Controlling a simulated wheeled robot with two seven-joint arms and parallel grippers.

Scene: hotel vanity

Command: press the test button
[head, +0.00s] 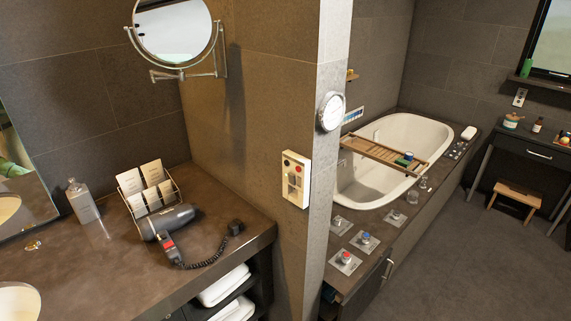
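A white wall panel (304,190) is fixed to the tiled wall end beside the vanity counter. I cannot read any label, so I cannot tell which part is the test button. A dark grey hair dryer (165,221) lies on the counter, with a red patch (168,245) on its handle. Neither of my grippers is in view.
The dark counter (110,265) is clear in front. A wire rack of packets (146,192) and a bottle (83,202) stand at its back. A round mirror (172,30) juts out above. A bathtub (385,190) and open floor (465,265) lie right of the wall.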

